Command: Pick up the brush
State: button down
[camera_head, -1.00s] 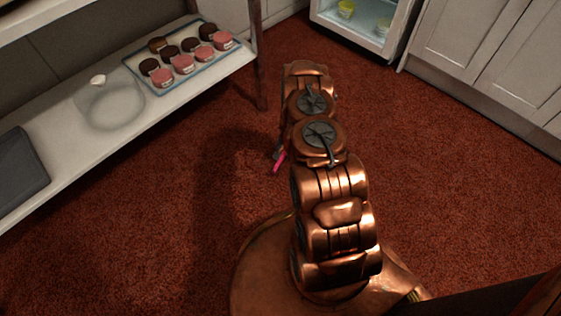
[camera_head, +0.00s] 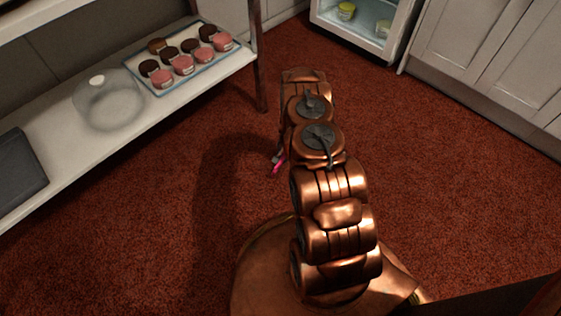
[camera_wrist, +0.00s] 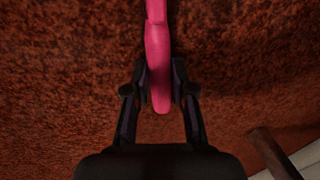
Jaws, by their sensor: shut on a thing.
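The brush shows as a pink handle (camera_wrist: 158,60) in the wrist view, running from the top edge down between my fingers. Its far end lies outside that view. My gripper (camera_wrist: 160,84) is shut on the handle, with one dark finger on each side. In the head view only a small pink bit of the brush (camera_head: 277,168) shows left of my copper arm. My arm hides most of the gripper and brush there. Red-brown carpet lies behind the brush in the wrist view; I cannot tell the exact height above it.
A white shelf (camera_head: 180,110) at the left holds a blue-rimmed tray (camera_head: 160,93) of several cupcakes, a glass dome (camera_head: 108,103) and a dark slab (camera_head: 18,172). A lit open cabinet (camera_head: 345,38) and white cupboards (camera_head: 490,60) stand at the back right. The carpet (camera_head: 440,180) between is clear.

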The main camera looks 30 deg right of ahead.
aim_at(277, 165)
jog(key=shift+r, duration=0.4)
notch_tip(277, 165, up, 3)
jog(key=shift+a+r+p, duration=0.1)
jog(key=shift+a+p, duration=0.05)
jog(key=shift+p, duration=0.8)
jog(key=a, duration=0.1)
jog(key=s+a, duration=0.1)
jog(key=a, duration=0.1)
jog(key=s+a+b, duration=0.1)
jog(key=shift+s+a, duration=0.25)
jog(key=shift+a, duration=0.05)
jog(key=shift+s+a+r+b, duration=0.15)
jog(key=shift+s+a, duration=0.7)
jog(key=shift+a, duration=0.7)
jog(key=shift+s+a+r+b, duration=0.15)
jog(key=shift+s+a, duration=0.65)
jog(key=shift+a, duration=0.7)
jog(key=shift+s+a+r+b, duration=0.15)
jog(key=shift+s+a, duration=0.7)
jog(key=shift+a, duration=0.7)
jog(key=shift+w, duration=0.1)
